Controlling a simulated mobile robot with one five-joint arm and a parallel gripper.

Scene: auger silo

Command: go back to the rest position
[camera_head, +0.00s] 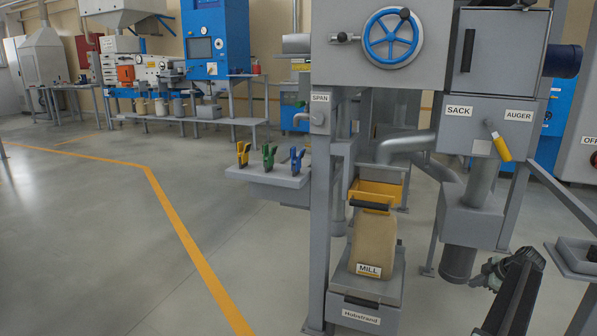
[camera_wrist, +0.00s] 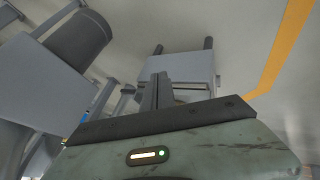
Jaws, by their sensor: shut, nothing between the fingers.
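My gripper (camera_head: 488,273) is at the lower right in the head view, beside the grey auger housing's dark lower outlet (camera_head: 458,263) and apart from the sack. In the wrist view my gripper (camera_wrist: 159,76) shows its two dark fingers together, with nothing between them.
A blue handwheel (camera_head: 391,36) is on the machine above. A small shelf (camera_head: 268,181) holds yellow, green and blue clips. A grey tray (camera_head: 573,260) stands at the right edge. Open floor with an orange line (camera_head: 187,238) lies left.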

